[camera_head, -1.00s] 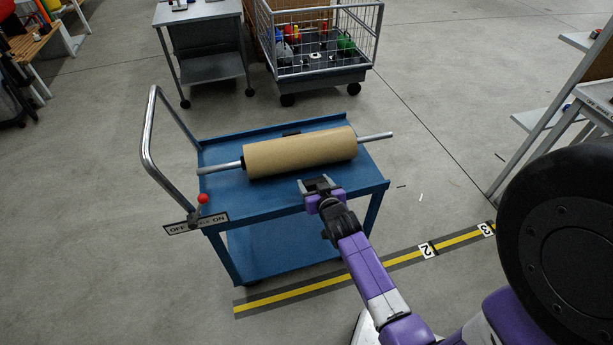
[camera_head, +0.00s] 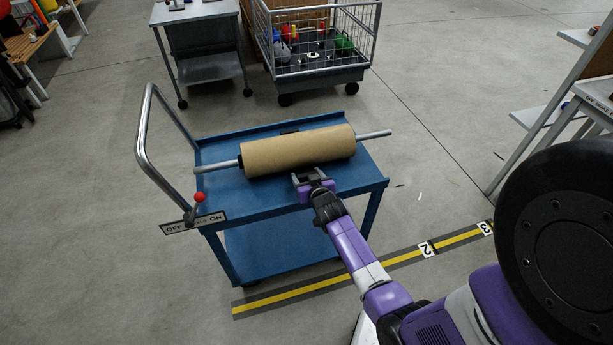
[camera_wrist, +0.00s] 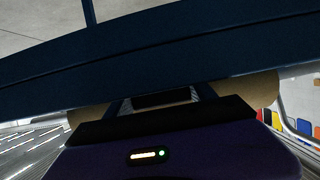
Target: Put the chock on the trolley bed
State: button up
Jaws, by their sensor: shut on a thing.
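The blue trolley (camera_head: 255,200) stands in the middle of the head view, its bed carrying a long tan roll (camera_head: 300,151) on a metal shaft. My gripper (camera_head: 308,175) is over the bed's near edge, close to the roll's near side. It is shut on a small dark block, which I take to be the chock (camera_wrist: 162,98), seen between the fingers in the wrist view. The block is mostly hidden in the head view. Another small dark piece (camera_head: 289,131) shows on the bed behind the roll. Whether the held block touches bed or roll I cannot tell.
A lever with a red knob (camera_head: 200,197) and an off/on plate sit at the trolley's left front corner, below its curved handle (camera_head: 146,135). A wire cage cart (camera_head: 320,75) and a grey table (camera_head: 200,12) stand behind. A yellow-striped floor line (camera_head: 400,258) runs in front.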

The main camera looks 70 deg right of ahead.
jog(key=o, duration=1.7)
jog(key=shift+c, duration=0.2)
jog(key=shift+s+a+r+p, duration=0.1)
jog(key=shift+r+p, duration=0.1)
jog(key=shift+p, duration=0.15)
jog(key=s+a+r+n+t+y, duration=0.1)
jog(key=s+a+r, duration=0.25)
jog(key=a, duration=0.65)
jog(key=s+a+r+n+t+y+p, duration=0.1)
jog(key=s+a+r+n+t+y, duration=0.2)
jog(key=a, duration=0.7)
jog(key=s+a+r, duration=0.3)
jog(key=s+a, duration=0.2)
jog(key=a, duration=0.5)
jog(key=s+a+r+n+t+y, duration=0.1)
jog(key=s+a+r+n+y, duration=0.2)
jog(key=s+a+r, duration=0.2)
jog(key=s+a+r+n+t+y, duration=0.1)
jog(key=s+a+r+n+y, duration=0.1)
jog(key=s+a+r, duration=0.4)
notch_tip(320, 180, up, 5)
jog(key=shift+a+f+n+y, duration=0.1)
jog(key=shift+a+n+y, duration=0.3)
jog(key=shift+a+y, duration=0.3)
